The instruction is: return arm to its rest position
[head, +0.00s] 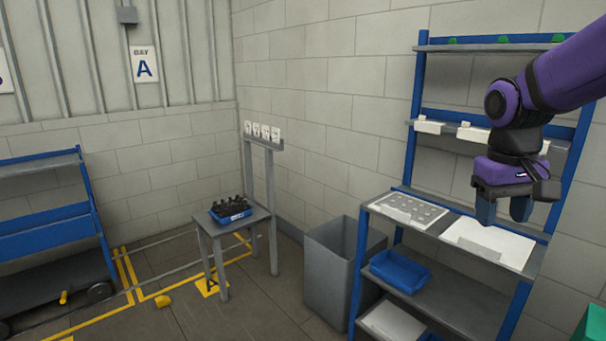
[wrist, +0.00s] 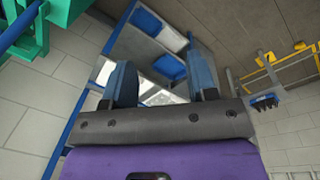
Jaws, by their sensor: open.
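My purple arm (head: 565,75) reaches in from the upper right in the head view. My gripper (head: 504,210) hangs in front of the blue-framed shelf rack, with its two blue fingers pointing down. In the wrist view my gripper (wrist: 163,85) shows its fingers well apart with nothing between them. The rack's shelves lie beyond the fingers. A blue crate of dark bottles (head: 231,211) stands on a small grey table, well to the left of my gripper; it also shows small in the wrist view (wrist: 264,102).
The rack holds a perforated white tray (head: 410,209), a plain white board (head: 488,243) and an empty blue bin (head: 400,271). A grey waste bin (head: 330,265) stands left of it. A blue cart (head: 45,220) is at far left. Open floor (head: 250,315) lies in front.

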